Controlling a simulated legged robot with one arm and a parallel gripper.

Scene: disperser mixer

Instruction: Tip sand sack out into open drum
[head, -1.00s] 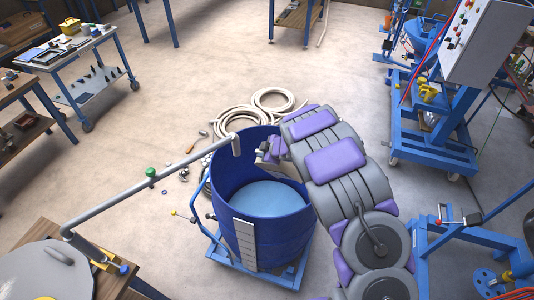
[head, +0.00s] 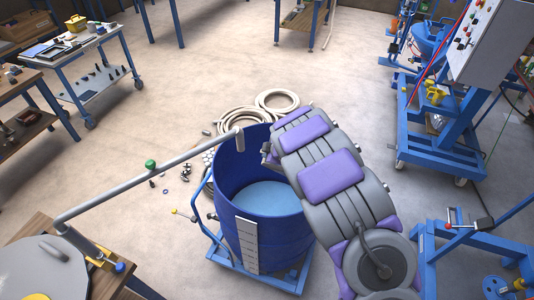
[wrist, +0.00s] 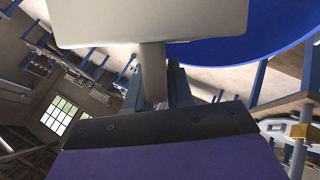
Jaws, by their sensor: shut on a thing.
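The open drum (head: 222,185) is blue, stands upright and holds light-blue contents (head: 268,198) low inside. My arm reaches over its right rim from the right, and its far end is at the drum's back right rim. In the wrist view my gripper (wrist: 156,92) is shut on a short pale stem (wrist: 153,68). The stem joins a pale, flat-sided body (wrist: 150,18), which I take to be the sand sack. The blue drum edge (wrist: 270,45) shows beside and behind it. In the head view the arm hides the sack and fingers, so its tilt is unclear.
A grey pipe (head: 150,178) crosses to the drum's left rim from a bench lid (head: 40,270). The drum sits on a blue wheeled base (head: 225,255). Hose coils (head: 278,102) lie behind it. A blue machine with a control panel (head: 490,45) stands back right.

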